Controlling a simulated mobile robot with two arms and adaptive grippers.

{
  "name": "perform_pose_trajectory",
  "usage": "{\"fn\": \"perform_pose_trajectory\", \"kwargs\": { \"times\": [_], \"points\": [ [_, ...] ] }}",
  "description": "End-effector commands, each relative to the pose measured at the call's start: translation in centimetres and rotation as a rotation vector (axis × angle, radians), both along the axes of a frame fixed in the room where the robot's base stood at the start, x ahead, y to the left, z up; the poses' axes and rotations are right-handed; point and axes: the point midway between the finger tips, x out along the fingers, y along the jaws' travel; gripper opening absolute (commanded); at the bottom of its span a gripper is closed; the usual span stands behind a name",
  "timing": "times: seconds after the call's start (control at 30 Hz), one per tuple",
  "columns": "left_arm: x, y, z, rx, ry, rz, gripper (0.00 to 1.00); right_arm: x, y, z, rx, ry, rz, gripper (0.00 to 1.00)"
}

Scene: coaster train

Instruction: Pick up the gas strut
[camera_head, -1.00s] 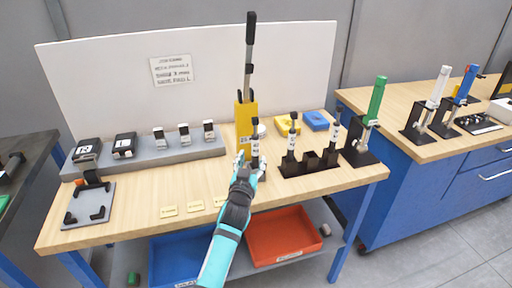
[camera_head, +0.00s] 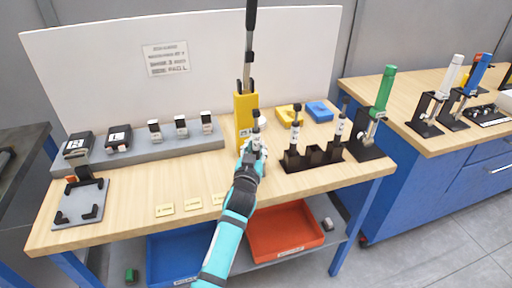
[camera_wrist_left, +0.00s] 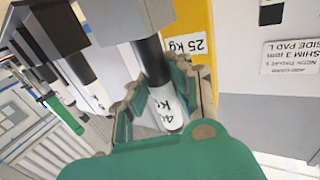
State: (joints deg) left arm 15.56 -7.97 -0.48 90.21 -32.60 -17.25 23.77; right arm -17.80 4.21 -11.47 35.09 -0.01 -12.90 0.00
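My left gripper (camera_head: 250,152) is in front of the yellow stand and shut on a gas strut (camera_head: 256,128), a short black strut with a white label. The strut is roughly upright, left of the black rack (camera_head: 314,160). In the left wrist view the fingers (camera_wrist_left: 165,95) lie on both sides of the strut (camera_wrist_left: 166,108), whose label reads in part "40 k". Two similar struts (camera_head: 295,136) (camera_head: 338,132) stand in the rack. My right gripper is not in view.
The yellow stand (camera_head: 243,115) with a tall dark rod (camera_head: 250,45) is right behind the gripper. A grey ledge (camera_head: 150,152) with several small blocks is at left, and a green-topped device (camera_head: 384,95) at right. The bench front (camera_head: 120,215) is mostly clear.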

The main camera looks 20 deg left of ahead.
Motion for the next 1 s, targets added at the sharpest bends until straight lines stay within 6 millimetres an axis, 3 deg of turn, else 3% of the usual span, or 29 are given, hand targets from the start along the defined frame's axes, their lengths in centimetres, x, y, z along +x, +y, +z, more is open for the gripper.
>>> {"fn": "perform_pose_trajectory", "kwargs": {
  "times": [0.13, 0.43, 0.67, 1.0],
  "points": [
    [0.0, 0.0, -0.1, 0.000, 0.003, 0.000, 0.00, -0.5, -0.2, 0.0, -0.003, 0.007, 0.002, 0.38],
    [0.0, 0.0, 0.1, 0.000, -0.002, 0.000, 0.00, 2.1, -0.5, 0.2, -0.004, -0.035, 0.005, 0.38],
    [0.0, 0.0, 0.6, 0.001, -0.003, 0.000, 0.00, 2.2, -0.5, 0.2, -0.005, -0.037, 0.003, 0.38],
    [0.1, 0.1, 6.8, 0.001, -0.006, 0.000, 0.00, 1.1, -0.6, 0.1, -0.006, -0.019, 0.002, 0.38]
  ]
}}
